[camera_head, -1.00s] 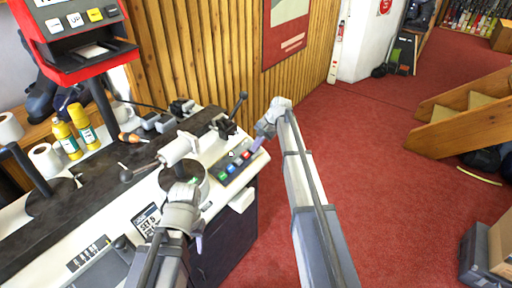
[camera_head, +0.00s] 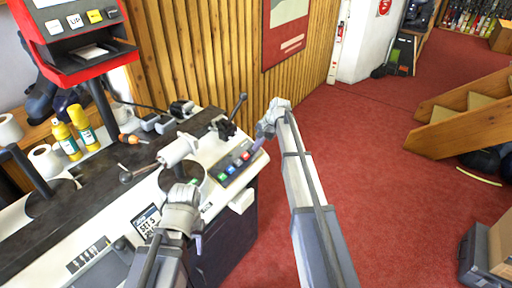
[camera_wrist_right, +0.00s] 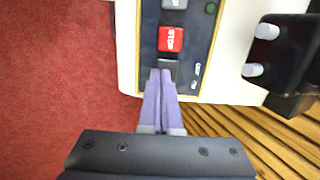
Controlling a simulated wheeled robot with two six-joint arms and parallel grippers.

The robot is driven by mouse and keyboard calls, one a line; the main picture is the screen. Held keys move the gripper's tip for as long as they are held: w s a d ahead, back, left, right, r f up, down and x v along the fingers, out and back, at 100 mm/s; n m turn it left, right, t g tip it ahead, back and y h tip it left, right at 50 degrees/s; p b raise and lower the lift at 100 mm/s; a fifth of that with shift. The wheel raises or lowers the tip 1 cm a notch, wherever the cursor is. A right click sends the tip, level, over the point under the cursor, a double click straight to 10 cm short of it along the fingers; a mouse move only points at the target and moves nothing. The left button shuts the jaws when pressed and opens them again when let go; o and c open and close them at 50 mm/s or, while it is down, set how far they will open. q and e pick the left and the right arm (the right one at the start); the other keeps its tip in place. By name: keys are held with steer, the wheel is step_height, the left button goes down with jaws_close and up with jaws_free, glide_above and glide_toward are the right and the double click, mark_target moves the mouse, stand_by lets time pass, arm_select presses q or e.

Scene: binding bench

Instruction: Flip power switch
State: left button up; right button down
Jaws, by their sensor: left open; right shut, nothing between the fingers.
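The control panel (camera_head: 232,167) is a dark strip with coloured buttons along the right end of the white machine. In the right wrist view, a red STOP button (camera_wrist_right: 171,39) sits on this panel (camera_wrist_right: 148,45). Just below it is a small dark switch (camera_wrist_right: 168,66), partly covered by my fingers. My right gripper (camera_wrist_right: 160,74) is shut and empty, its purple fingertips at the switch's near edge; I cannot tell whether they touch it. In the head view, my right gripper (camera_head: 259,144) is at the panel's far end. My left gripper (camera_head: 190,186) is open over the machine's front part, away from the switch.
A black block with silver knobs (camera_wrist_right: 285,55) stands close right of the panel in the wrist view. A lever (camera_head: 238,104) rises behind the panel. A slatted wood wall (camera_head: 200,60) borders the machine at the back. Open red carpet (camera_head: 370,160) lies to the right.

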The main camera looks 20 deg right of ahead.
steer(key=shift+r, duration=0.1)
steer(key=s+d+r+p, duration=0.1)
steer(key=s+r+p, duration=0.4)
steer(key=r+p, duration=0.7)
steer(key=shift+s+d+r+p, duration=0.15)
steer(key=shift+s+r+p, duration=0.1)
steer(key=shift+s+p, duration=0.15)
steer(key=s+a+n+g+h, duration=0.1)
steer(key=s+a+n, duration=0.3)
steer(key=s, duration=0.6)
steer(key=s+a+f+n+g+h, duration=0.1)
steer(key=s+a+n+h, duration=0.1)
steer(key=s+a+n, duration=0.3)
steer(key=s+a+n+g+h, duration=0.1)
steer(key=s+a+n, duration=0.4)
steer(key=s+a, duration=0.5)
steer(key=s+h, duration=0.1)
steer(key=s, duration=0.4)
steer(key=shift+s+a+f, duration=0.15)
steer(key=shift+s+f, duration=0.1)
steer(key=shift+f, duration=0.05)
